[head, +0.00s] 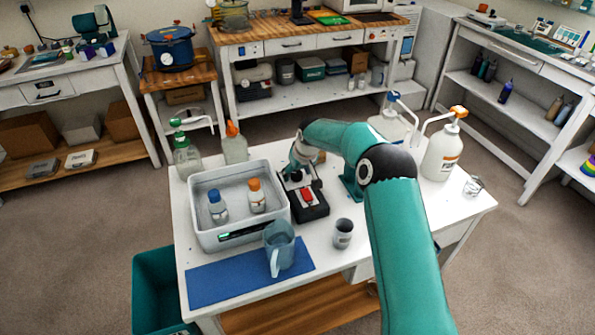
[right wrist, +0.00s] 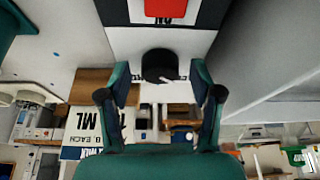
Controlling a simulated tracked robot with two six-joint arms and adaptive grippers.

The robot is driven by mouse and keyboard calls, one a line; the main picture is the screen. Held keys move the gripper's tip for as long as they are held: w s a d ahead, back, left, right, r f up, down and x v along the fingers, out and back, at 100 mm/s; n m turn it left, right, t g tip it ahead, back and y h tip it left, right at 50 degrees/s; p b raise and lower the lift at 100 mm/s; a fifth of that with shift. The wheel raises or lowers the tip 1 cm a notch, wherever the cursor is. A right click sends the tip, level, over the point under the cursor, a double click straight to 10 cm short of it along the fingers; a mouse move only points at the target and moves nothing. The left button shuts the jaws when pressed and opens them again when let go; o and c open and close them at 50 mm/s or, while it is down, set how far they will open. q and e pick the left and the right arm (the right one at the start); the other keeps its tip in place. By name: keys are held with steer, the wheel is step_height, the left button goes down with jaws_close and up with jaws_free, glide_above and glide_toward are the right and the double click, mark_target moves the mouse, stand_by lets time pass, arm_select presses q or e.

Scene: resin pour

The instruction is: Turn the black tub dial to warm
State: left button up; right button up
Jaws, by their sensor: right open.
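The black dial (right wrist: 160,65) sits on a white panel in the right wrist view, with a small white pointer mark on it whose setting I cannot read. In the head view the dial (head: 296,176) is on the control box (head: 311,212), right of the grey tub (head: 236,240). My right gripper (right wrist: 159,78) is open, with one finger on each side of the dial and visible gaps to both. In the head view my right gripper (head: 298,165) is above the box, partly hidden by its own arm. My left gripper is not in view.
A red switch (head: 306,195) lies on the box near the dial. Two bottles, blue-capped (head: 218,207) and orange-capped (head: 257,196), stand in the tub. A clear jug (head: 279,247), grey cup (head: 343,233) and pump bottle (head: 441,152) stand on the white table (head: 420,215).

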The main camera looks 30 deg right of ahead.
steer(key=c, duration=1.1)
steer(key=shift+a+f+m+h+b, duration=0.1)
steer(key=shift+f+m+h+b, duration=0.15)
steer(key=shift+m+b, duration=0.55)
steer(key=shift+c, duration=0.2)
steer(key=m+b, duration=0.1)
steer(key=b, duration=0.2)
steer(key=shift+w+m+h, duration=0.1)
steer(key=shift+m+h, duration=0.2)
steer(key=shift+h, duration=0.05)
steer(key=shift+a+m+g+h+b, duration=0.1)
steer(key=shift+m+g+h+b, duration=0.25)
steer(key=shift+m+b, duration=0.45)
steer(key=m, duration=0.2)
steer(key=shift+r+m+g+h, duration=0.15)
steer(key=shift+m+g+h, duration=0.1)
steer(key=shift+m+h, duration=0.1)
steer(key=shift+a+m+g, duration=0.1)
steer(key=shift+m+g, duration=0.3)
steer(key=shift+m, duration=0.75)
steer(key=shift+w+r+h, duration=0.1)
steer(key=shift+h, duration=0.2)
